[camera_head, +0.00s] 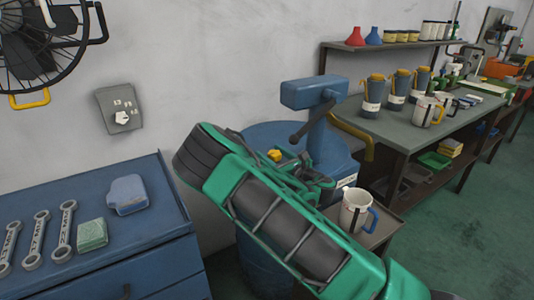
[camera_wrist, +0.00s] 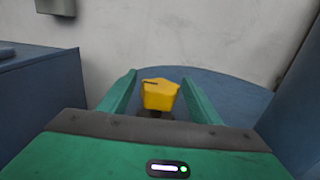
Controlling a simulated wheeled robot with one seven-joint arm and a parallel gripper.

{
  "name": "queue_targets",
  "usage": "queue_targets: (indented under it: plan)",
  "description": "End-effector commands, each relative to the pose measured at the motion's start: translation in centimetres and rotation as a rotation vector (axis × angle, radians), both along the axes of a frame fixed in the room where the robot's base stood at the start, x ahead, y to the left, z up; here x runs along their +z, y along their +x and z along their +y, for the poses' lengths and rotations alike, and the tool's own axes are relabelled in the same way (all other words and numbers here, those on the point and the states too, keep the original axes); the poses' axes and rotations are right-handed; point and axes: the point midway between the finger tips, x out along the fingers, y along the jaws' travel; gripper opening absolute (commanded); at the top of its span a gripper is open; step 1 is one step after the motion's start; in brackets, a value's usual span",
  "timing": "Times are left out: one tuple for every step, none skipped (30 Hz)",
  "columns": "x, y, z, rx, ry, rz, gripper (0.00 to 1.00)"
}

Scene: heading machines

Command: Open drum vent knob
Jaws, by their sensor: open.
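The drum vent knob is a small yellow lobed knob (camera_wrist: 160,95) with a dark slot mark, on top of the blue drum (camera_wrist: 228,92). In the head view the knob (camera_head: 274,155) shows just past my arm, on the blue drum (camera_head: 262,136). My gripper (camera_wrist: 158,90) is open, with one green finger on each side of the knob in the wrist view and a gap on both sides. I cannot tell whether the fingertips reach down to the knob's height. In the head view my green and black arm hides much of the drum and part of the gripper.
A blue cabinet (camera_head: 130,232) with wrenches is at left. A small stand (camera_head: 392,228) holds a white jug (camera_head: 354,211). A workbench (camera_head: 392,125) with cans is at right.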

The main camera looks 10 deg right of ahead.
Motion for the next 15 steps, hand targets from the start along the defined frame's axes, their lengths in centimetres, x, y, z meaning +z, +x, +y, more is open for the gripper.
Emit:
queue_targets:
  plan:
    - [0.1,-0.9,-0.6,-0.006,0.005,0.001,0.58]
    - [0.1,-1.4,-0.8,-0.006,0.005,0.002,0.58]
    - [0.1,-2.1,-1.1,-0.006,0.004,0.001,0.58]
    - [0.1,-2.6,-1.3,-0.005,0.005,0.001,0.58]
    - [0.0,-3.2,-1.5,-0.005,0.003,0.001,0.58]
    - [0.0,-3.9,-1.8,-0.005,0.002,0.002,0.58]
    - [0.0,-4.4,-2.0,-0.005,0.002,0.002,0.58]
    - [0.0,-4.8,-2.1,-0.005,0.002,0.002,0.58]
    - [0.0,-5.4,-2.3,-0.004,0.002,0.001,0.58]
    - [0.0,-5.7,-2.5,-0.004,0.001,0.002,0.58]
    - [0.0,-6.1,-2.6,-0.004,0.001,0.002,0.58]
    - [-0.1,-6.5,-2.8,-0.003,0.000,0.002,0.58]
    - [-0.1,-6.7,-2.9,-0.003,0.000,0.002,0.58]
    - [-0.1,-6.9,-2.9,-0.003,0.000,0.002,0.58]
    - [-0.1,-7.1,-3.0,-0.002,0.000,0.002,0.58]
